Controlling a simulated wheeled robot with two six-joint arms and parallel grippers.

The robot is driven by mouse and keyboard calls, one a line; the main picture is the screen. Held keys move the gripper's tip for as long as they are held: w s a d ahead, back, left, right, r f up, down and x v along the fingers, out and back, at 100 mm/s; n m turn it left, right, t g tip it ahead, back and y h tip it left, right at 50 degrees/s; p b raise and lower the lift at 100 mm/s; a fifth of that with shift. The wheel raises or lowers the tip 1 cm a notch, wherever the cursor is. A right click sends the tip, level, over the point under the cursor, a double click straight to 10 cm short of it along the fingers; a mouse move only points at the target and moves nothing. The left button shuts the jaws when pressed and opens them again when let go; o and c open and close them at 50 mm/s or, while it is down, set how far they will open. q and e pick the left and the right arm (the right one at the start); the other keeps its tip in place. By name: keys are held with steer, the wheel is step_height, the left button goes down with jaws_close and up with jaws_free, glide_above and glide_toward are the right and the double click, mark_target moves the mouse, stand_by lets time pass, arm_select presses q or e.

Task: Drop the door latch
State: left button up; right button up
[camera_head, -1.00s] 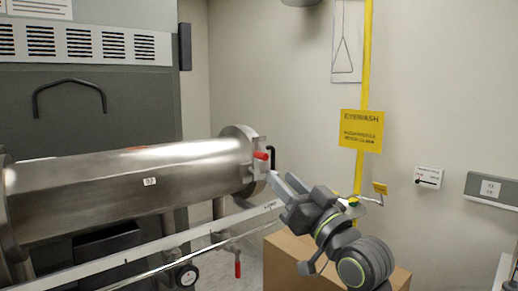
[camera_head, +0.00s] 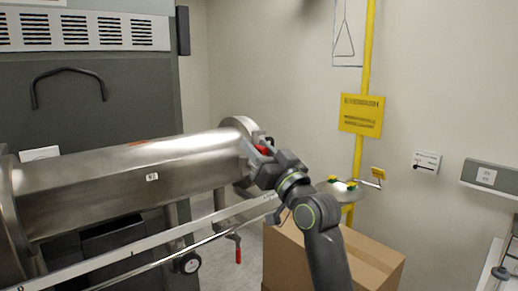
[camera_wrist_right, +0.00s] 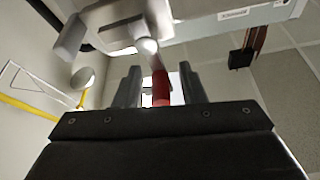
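The door latch's red handle (camera_head: 263,150) sits at the right end of the horizontal steel cylinder (camera_head: 130,170), by its round end flange (camera_head: 240,128). My right gripper (camera_head: 256,160) is at this end and partly covers the latch. In the right wrist view the red handle (camera_wrist_right: 160,88) stands between the two fingers of my right gripper (camera_wrist_right: 161,88), below a pale rounded knob (camera_wrist_right: 147,46). Gaps show on both sides of the handle, so the gripper looks open around it. My left gripper is not in view.
A cardboard box (camera_head: 370,262) stands below my right arm. An eyewash bowl (camera_head: 335,190) and yellow pole (camera_head: 369,60) are behind it. A pale rail (camera_head: 160,238) and a red-handled valve (camera_head: 238,254) lie below the cylinder. A grey cabinet (camera_head: 100,105) stands behind.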

jaws_close()
steer(key=shift+w+d+r+m+p, duration=0.15)
steer(key=shift+m+p, duration=0.35)
steer(key=shift+p, duration=0.25)
steer(key=m+h+p, duration=0.2)
steer(key=shift+w+d+m+t, duration=0.2)
steer(key=shift+m+t, duration=0.1)
steer(key=shift+m, duration=0.1)
steer(key=shift+d+f+m+h+p, duration=0.25)
steer(key=shift+m+h+p, duration=0.15)
steer(key=shift+m, duration=0.6)
steer(key=shift+w+d+f+m+h, duration=0.15)
steer(key=shift+m+h, duration=0.25)
steer(key=shift+m, duration=0.5)
steer(key=shift+w+d+f+m+h, duration=0.15)
steer(key=shift+m+h, duration=0.25)
steer(key=shift+m, duration=0.5)
steer(key=shift+r, duration=0.1)
